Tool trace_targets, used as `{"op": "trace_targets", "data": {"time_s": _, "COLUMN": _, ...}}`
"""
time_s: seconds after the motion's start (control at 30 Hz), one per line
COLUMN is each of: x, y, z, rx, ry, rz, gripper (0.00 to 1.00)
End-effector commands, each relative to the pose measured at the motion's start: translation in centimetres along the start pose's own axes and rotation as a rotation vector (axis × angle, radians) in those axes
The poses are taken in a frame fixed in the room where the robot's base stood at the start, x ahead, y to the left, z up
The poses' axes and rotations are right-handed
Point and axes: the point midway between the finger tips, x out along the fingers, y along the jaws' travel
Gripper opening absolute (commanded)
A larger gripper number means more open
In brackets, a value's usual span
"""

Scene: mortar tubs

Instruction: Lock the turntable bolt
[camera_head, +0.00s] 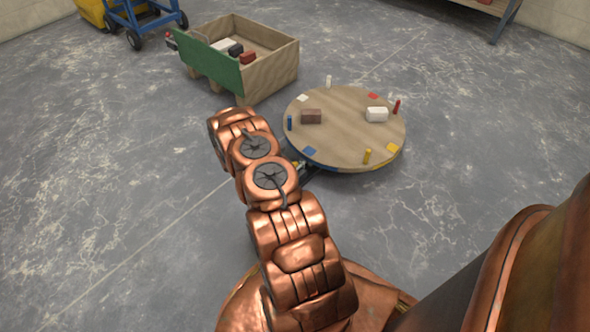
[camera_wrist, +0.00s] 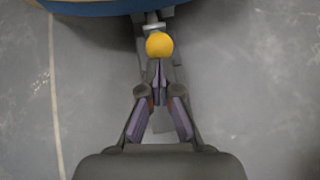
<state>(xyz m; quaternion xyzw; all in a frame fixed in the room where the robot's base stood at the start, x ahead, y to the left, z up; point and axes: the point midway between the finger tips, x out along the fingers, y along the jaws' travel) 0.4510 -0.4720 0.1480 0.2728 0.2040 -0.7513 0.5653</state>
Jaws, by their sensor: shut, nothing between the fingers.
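The round wooden turntable (camera_head: 345,135) stands on the floor right of my arm, with coloured pegs and square patches near its rim. Just below that rim, a yellow ball knob (camera_wrist: 159,45) sits on a grey metal fitting (camera_wrist: 153,22), apparently the bolt. My gripper (camera_wrist: 160,75) is shut and empty, its tips pointing at the knob from just below it in the picture. Whether they touch is unclear. My arm hides the gripper in the head view.
A wooden crate (camera_head: 273,74) with a green side panel (camera_head: 208,64) stands behind the turntable to the left, holding several small blocks. A blue wheeled cart (camera_head: 145,20) and a yellow bin (camera_head: 91,12) are at the far left. The floor right of the turntable is clear.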

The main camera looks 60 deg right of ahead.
Motion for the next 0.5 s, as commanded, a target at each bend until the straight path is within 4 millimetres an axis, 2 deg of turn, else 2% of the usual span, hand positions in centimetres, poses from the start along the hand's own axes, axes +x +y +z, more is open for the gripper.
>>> {"op": "trace_targets", "data": {"time_s": 0.1, "x": -0.21, "y": 0.49, "z": -0.28, "rx": -0.011, "ry": 0.000, "rz": 0.011, "gripper": 0.00}}
{"op": "trace_targets", "data": {"time_s": 0.5, "x": -0.27, "y": 0.29, "z": -0.47, "rx": -0.008, "ry": 0.000, "rz": 0.007, "gripper": 0.00}}
